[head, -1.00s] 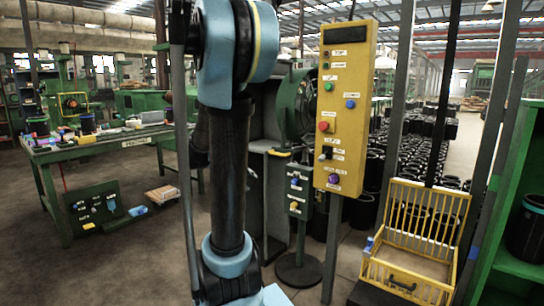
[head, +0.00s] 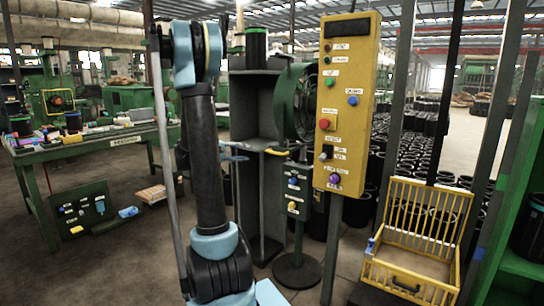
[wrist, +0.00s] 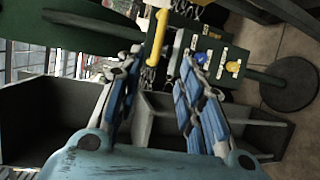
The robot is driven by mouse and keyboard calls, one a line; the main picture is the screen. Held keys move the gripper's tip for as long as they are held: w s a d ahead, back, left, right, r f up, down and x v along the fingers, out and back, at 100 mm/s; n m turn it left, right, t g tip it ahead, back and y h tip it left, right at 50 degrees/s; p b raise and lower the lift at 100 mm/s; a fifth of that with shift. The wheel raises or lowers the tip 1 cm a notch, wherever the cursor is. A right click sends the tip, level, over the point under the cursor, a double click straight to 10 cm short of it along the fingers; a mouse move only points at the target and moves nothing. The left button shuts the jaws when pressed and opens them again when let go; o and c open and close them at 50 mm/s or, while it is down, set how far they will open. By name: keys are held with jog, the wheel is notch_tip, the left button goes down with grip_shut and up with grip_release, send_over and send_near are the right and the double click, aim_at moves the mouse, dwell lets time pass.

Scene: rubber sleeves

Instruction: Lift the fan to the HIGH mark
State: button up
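The fan (head: 295,104) is a round green housing on a dark pole with a round floor base (head: 297,271). A yellow handle (head: 278,151) sticks out below it; it also shows in the wrist view (wrist: 158,37). The wrist picture is turned sideways, with the green fan (wrist: 85,35) at upper left. My gripper (wrist: 160,58) is open and empty. The handle appears between and beyond its fingertips, apart from the fingers as far as I can tell. In the head view my gripper (head: 236,152) is left of the handle, partly behind my arm. I cannot read any HIGH mark.
A small control box (head: 298,191) with knobs hangs on the pole, below the handle. A tall yellow button panel (head: 344,105) stands close on the right. Dark shelving (head: 255,120) is behind. A yellow wire crate (head: 417,235) is at right, a green workbench (head: 90,146) at left.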

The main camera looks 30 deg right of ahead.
aim_at(273, 153)
jog(key=d+f, duration=0.1)
jog(key=d, duration=0.4)
jog(key=d+f, duration=0.1)
jog(key=d, duration=0.5)
jog(key=d+f, duration=0.1)
jog(key=d, duration=0.4)
jog(key=shift+s+d, duration=0.25)
jog(key=shift+d, duration=0.1)
jog(key=shift+c, duration=0.4)
